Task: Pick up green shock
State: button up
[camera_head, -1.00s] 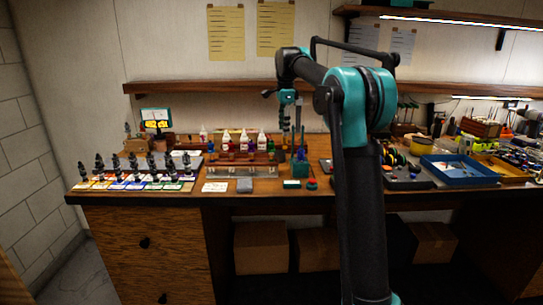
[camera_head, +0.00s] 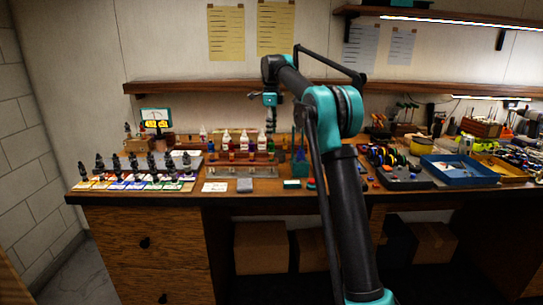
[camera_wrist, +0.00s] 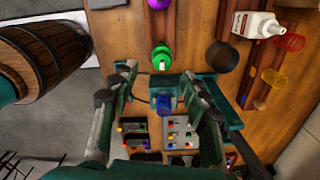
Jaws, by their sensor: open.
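My gripper (camera_wrist: 161,85) is open and empty, with a finger on either side of the gap. In the head view my gripper (camera_head: 270,117) hangs over the back of the bench, above the row of small coloured pieces.
A purple piece (camera_wrist: 160,31) stands close beyond the green one. A blue piece (camera_wrist: 165,104) is below it in the picture. A dark cup (camera_wrist: 222,58) and a white bottle (camera_wrist: 256,25) stand to the right. A wooden barrel (camera_wrist: 50,45) is at the left.

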aim_at(272, 146)
notch_tip(272, 146, down, 10)
jog(key=shift+w+f, duration=0.1)
jog(key=shift+f, duration=0.1)
grip_shut()
dwell(0.6)
